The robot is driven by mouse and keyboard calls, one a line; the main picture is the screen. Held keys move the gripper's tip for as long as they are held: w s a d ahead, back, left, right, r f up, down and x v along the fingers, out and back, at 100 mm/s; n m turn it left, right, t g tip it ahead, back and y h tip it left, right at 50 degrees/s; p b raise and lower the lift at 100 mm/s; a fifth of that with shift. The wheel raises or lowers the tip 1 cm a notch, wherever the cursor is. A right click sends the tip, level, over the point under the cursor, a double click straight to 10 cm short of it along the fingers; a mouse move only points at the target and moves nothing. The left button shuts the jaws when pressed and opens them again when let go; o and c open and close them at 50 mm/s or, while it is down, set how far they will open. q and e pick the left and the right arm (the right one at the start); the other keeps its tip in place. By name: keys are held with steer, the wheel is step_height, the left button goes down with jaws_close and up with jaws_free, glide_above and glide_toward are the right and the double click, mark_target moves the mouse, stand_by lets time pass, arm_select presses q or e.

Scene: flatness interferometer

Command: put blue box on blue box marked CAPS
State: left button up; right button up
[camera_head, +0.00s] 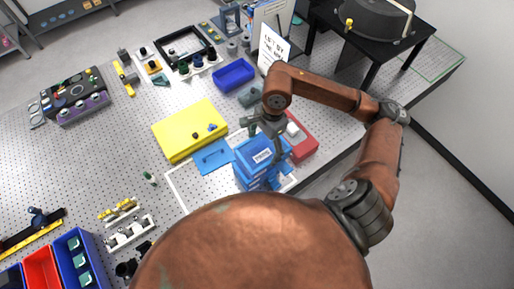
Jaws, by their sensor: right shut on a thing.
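My right gripper (268,128) points down and is shut on a blue box (256,151) with a white label too small to read surely. Another blue box (246,182) shows directly below it, over the white-edged area at the table's front. I cannot tell whether the two touch, or read CAPS on either. The gripper and arm hide part of the upper box. My left gripper is not in view.
A flat blue piece (212,157) lies left of the boxes, beside a yellow case (190,130). A red bin (301,146) stands close on the right. A blue tray (233,75) and a sign (273,50) stand behind. Perforated table to the left is partly clear.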

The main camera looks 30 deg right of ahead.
mark_target(257, 152)
steer(key=shift+w+a+f, duration=0.2)
steer(key=shift+w+f, duration=0.2)
steer(key=shift+f, duration=0.15)
steer(key=shift+w+a+f, duration=0.15)
steer(key=shift+w+f, duration=0.25)
steer(key=shift+f, duration=0.15)
steer(key=f+p, duration=0.2)
steer(key=f, duration=0.1)
steer(key=shift+w+a, duration=0.2)
steer(key=shift+w, duration=0.15)
steer(key=shift+d+f, duration=0.1)
steer(key=shift+f, duration=0.35)
steer(key=shift+f, duration=0.1)
steer(key=shift+f, duration=0.1)
steer(key=o, duration=1.2)
steer(key=shift+o, duration=0.2)
